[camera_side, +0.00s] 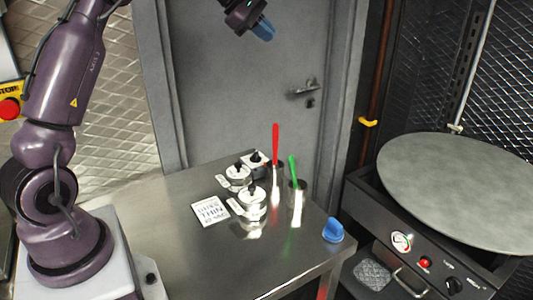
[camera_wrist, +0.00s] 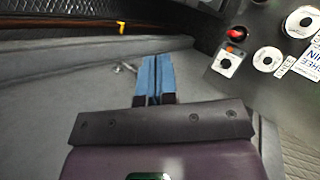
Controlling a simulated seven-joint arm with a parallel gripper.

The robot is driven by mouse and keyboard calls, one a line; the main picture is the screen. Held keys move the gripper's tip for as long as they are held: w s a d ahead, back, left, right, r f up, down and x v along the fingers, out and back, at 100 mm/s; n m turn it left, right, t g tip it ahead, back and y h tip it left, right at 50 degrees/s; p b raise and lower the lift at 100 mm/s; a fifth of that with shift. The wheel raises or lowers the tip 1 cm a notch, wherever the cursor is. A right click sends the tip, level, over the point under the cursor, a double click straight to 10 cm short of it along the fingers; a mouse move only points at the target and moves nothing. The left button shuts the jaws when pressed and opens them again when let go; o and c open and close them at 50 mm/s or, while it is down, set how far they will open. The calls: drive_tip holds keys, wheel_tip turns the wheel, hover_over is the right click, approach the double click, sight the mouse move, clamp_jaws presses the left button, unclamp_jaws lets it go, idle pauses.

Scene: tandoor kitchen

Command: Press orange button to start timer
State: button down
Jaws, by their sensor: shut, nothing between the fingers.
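A small white square box (camera_wrist: 226,63) with a dark round centre sits at the right of the wrist view. A small orange button (camera_wrist: 230,49) shows at its upper edge. In the side view the white box (camera_side: 258,161) stands at the back of the steel table, partly hidden behind a jar; I cannot make out its orange button there. My gripper (camera_side: 266,33) is high above the table in front of the grey door, well apart from the box. Its blue fingers (camera_wrist: 153,72) are shut together and empty.
Two lidded jars (camera_side: 251,197) with tags stand near the box. A red-handled utensil (camera_side: 275,140) and a green-handled utensil (camera_side: 293,170) stand upright in holders beside it. A printed card (camera_side: 211,211) and a blue object (camera_side: 333,230) are also on the table (camera_side: 165,215). A large domed griddle (camera_side: 455,185) is right.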

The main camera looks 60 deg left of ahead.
wheel_tip(320, 180, down, 26)
drive_tip(key=shift+r, duration=0.15)
drive_tip(key=shift+f, duration=4.4)
drive_tip(key=shift+f, duration=0.1)
drive_tip(key=shift+f, duration=0.2)
drive_tip(key=shift+s+d+f, duration=0.1)
drive_tip(key=shift+f, duration=0.15)
